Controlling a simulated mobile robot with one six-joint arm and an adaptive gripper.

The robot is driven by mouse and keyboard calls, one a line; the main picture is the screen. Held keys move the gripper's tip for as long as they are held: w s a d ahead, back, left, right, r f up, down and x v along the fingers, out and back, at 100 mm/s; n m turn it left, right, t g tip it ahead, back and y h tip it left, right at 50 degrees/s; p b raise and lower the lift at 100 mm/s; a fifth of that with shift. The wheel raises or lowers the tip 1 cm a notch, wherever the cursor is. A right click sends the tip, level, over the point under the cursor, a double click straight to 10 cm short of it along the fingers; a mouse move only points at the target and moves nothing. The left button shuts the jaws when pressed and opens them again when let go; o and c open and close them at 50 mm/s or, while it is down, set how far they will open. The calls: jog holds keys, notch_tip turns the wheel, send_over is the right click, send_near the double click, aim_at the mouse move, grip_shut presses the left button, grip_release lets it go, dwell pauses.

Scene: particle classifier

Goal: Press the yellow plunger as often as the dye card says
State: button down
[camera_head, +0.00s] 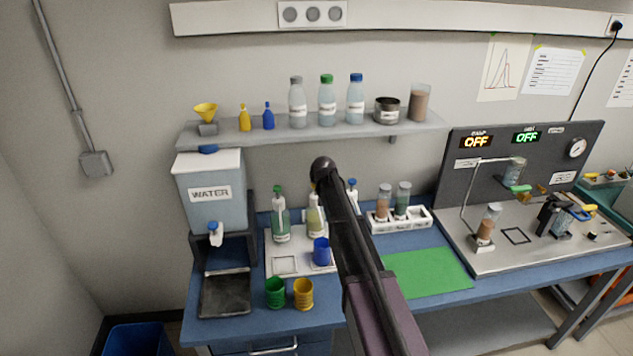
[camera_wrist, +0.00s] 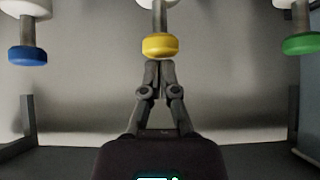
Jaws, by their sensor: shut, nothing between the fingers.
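The yellow plunger (camera_wrist: 160,45) is in the middle of the wrist view. The fingertips of my gripper (camera_wrist: 158,65) are shut and empty, right at its edge; I cannot tell whether they touch. In the head view my arm hides the gripper and most of the yellow plunger; part of its bottle (camera_head: 314,222) shows. The green plunger (camera_wrist: 302,44) is on the right in the wrist view, the blue plunger (camera_wrist: 28,55) on the left. The green-plunger bottle (camera_head: 281,224) stands at the tray's left. A blue cup (camera_head: 321,251) stands on the tray. I cannot make out a dye card.
A water dispenser (camera_head: 210,195) stands left of the white tray (camera_head: 285,265). A green cup (camera_head: 275,292) and a yellow cup (camera_head: 303,293) stand in front. A vial rack (camera_head: 402,222) and green mat (camera_head: 430,272) lie to the right. A shelf (camera_head: 300,131) hangs above.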

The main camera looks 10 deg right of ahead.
jog(key=shift+f, duration=0.1)
jog(key=shift+f+b, duration=1.35)
jog(key=shift+b, duration=0.1)
jog(key=shift+r, duration=0.25)
notch_tip(320, 180, up, 4)
jog(key=p, duration=0.4)
jog(key=shift+f, duration=0.1)
jog(key=p+v, duration=0.7)
jog(key=v, duration=0.3)
